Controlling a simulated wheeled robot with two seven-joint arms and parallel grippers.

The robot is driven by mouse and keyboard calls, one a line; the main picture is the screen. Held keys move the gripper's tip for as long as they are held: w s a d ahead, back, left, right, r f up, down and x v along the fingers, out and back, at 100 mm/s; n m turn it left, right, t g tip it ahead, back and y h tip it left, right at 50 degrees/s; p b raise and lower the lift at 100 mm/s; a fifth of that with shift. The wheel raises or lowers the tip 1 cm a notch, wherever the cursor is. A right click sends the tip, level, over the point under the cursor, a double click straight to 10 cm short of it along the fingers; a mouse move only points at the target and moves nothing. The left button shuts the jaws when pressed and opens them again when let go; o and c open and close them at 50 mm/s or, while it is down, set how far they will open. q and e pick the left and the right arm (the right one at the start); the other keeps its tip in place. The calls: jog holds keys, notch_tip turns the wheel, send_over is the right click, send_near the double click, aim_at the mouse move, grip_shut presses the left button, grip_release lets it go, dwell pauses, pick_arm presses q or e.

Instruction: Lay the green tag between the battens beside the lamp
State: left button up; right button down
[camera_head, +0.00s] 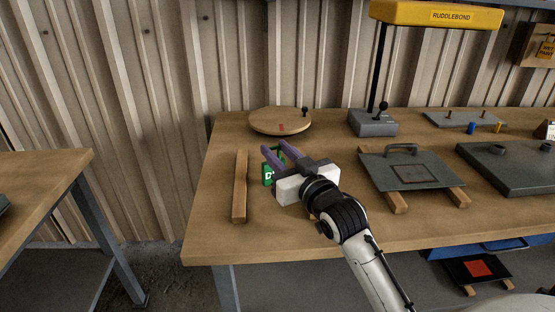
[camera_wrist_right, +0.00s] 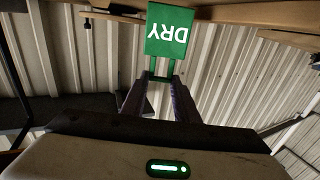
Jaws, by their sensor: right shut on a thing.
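The green tag (camera_head: 267,174), lettered DRY, is in my right gripper (camera_head: 272,154) above the wooden table. In the right wrist view the tag (camera_wrist_right: 168,30) hangs at the purple fingertips (camera_wrist_right: 160,78), its letters inverted. The fingers are shut on it. One wooden batten (camera_head: 240,187) lies to the left of the tag, apart from it. A bit of wood shows below my gripper, perhaps a second batten; most of it is hidden. The lamp has a yellow head (camera_head: 436,14) and a grey base (camera_head: 372,122), behind and right of the gripper. My left gripper is out of view.
A round wooden board (camera_head: 280,120) lies behind the gripper. A grey plate with a handle (camera_head: 412,170) rests on two battens to the right, near a thick grey slab (camera_head: 510,168). Bare tabletop shows around the left batten and along the front edge.

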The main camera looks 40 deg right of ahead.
jog(key=shift+f, duration=0.7)
jog(key=c, duration=1.4)
grip_release()
jog(key=shift+f, duration=0.1)
pick_arm(q)
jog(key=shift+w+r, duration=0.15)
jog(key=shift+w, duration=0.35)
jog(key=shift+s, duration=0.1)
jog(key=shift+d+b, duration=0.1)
jog(key=shift+b, duration=0.2)
pick_arm(e)
jog(key=shift+s+a, duration=0.3)
jog(key=shift+s, duration=1.65)
jog(key=shift+s+a, duration=0.35)
jog(key=shift+s, duration=1.65)
jog(key=shift+s+a, duration=0.3)
jog(key=shift+s, duration=1.65)
